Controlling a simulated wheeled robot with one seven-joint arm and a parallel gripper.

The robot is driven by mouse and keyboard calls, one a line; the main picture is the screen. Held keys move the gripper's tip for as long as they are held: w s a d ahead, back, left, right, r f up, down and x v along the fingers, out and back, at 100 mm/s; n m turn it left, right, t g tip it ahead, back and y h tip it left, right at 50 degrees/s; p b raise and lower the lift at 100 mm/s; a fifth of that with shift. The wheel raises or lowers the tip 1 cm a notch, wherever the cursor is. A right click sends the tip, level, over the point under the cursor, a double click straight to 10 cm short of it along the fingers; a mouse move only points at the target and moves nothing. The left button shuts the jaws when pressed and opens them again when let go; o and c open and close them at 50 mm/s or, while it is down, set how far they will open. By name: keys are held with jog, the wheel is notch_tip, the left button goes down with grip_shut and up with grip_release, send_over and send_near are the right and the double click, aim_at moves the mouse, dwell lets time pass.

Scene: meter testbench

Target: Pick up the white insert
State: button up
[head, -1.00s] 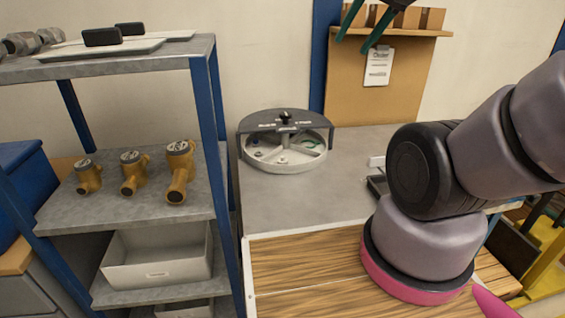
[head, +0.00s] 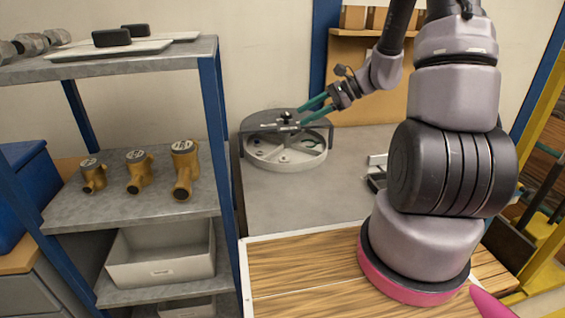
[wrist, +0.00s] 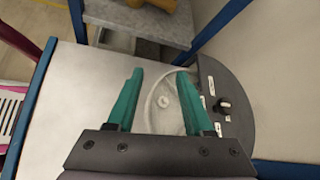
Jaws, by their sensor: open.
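A round white insert (head: 285,162) with spoke-like dividers sits in a dark grey holder (head: 250,127) with a black knob, on the grey bench top. Part of the insert shows between the fingers in the wrist view (wrist: 161,116), with a small pale hub on it. My gripper (head: 302,115) has green fingers. It is open and empty, reaching in from the right at the insert's back right side. In the wrist view my gripper (wrist: 160,72) has one finger on each side of the hub. I cannot tell whether a finger touches the insert or holder.
A blue-posted shelf rack (head: 225,165) stands close on the left, with several brass meters (head: 183,170) and a white bin (head: 160,262). A wall and board rise behind the bench. The grey bench top (head: 290,205) in front of the holder is clear.

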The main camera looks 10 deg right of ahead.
aim_at(288, 160)
jog(key=w+d+f+m+t, duration=0.1)
jog(key=f+m, duration=0.1)
jog(key=f, duration=0.3)
jog(key=w+d+f+m+t, duration=0.1)
jog(key=d+f+m+t, duration=0.1)
jog(key=f, duration=0.3)
jog(key=w+d+f+m+t, duration=0.1)
jog(key=w+f+m, duration=0.1)
jog(key=f+m, duration=0.2)
jog(key=shift+d+f, duration=0.3)
jog(key=shift+f, duration=0.25)
jog(key=shift+w+a+f, duration=0.1)
jog(key=shift+a+f, duration=0.1)
jog(key=shift+f, duration=0.05)
jog(key=x, duration=1)
jog(key=shift+w+r, duration=0.15)
jog(key=shift+w, duration=0.05)
jog(key=shift+c, duration=0.4)
grip_shut()
